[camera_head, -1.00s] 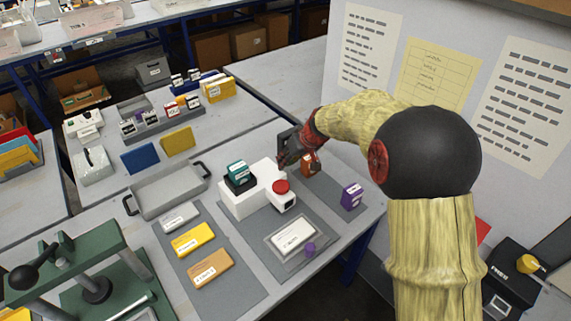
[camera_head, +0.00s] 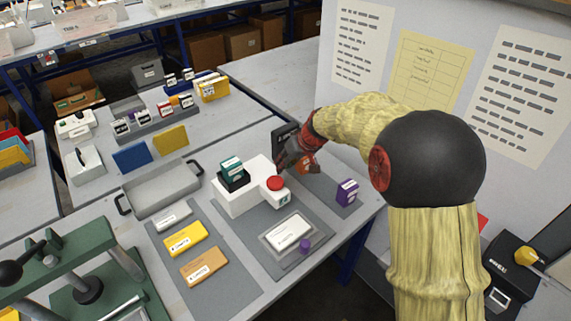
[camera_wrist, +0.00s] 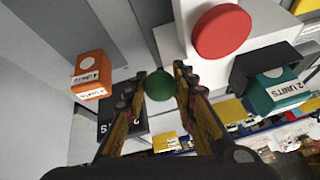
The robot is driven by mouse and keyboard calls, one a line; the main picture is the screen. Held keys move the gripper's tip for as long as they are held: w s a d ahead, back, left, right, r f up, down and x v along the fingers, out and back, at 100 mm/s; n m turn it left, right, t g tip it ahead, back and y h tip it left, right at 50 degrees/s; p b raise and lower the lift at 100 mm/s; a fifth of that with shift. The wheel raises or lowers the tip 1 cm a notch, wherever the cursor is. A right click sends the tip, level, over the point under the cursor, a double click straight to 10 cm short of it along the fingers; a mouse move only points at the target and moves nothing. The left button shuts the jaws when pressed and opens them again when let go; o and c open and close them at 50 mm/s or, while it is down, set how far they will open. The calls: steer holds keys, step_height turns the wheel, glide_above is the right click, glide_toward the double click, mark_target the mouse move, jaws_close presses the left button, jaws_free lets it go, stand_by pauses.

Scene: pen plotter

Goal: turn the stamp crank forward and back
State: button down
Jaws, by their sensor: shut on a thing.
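The white stamp machine (camera_head: 238,198) stands on a grey mat, with a red round button (camera_head: 275,183) on its front arm and a teal cartridge (camera_head: 231,167) on its left. In the wrist view, the red button (camera_wrist: 221,32) and teal cartridge (camera_wrist: 280,92) lie to the right. My gripper (camera_head: 284,163) is at the machine's back right side. In the wrist view, my gripper (camera_wrist: 161,86) is shut on the crank's green ball knob (camera_wrist: 159,85), which sits between the fingertips. The crank's arm is hidden in the head view.
An orange block (camera_wrist: 90,75) sits close to my gripper; a purple block (camera_head: 346,192) stands further right. A white card (camera_head: 289,232) lies on the mat in front. A grey tray (camera_head: 168,202) and a green press (camera_head: 88,290) are at left.

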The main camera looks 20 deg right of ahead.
steer(key=c, duration=1.8)
jaws_free()
steer(key=shift+s+f, duration=0.15)
steer(key=o, duration=0.4)
steer(key=shift+r, duration=0.2)
steer(key=v, duration=1.1)
steer(key=shift+s+d+r, duration=0.15)
steer(key=shift+r, duration=0.1)
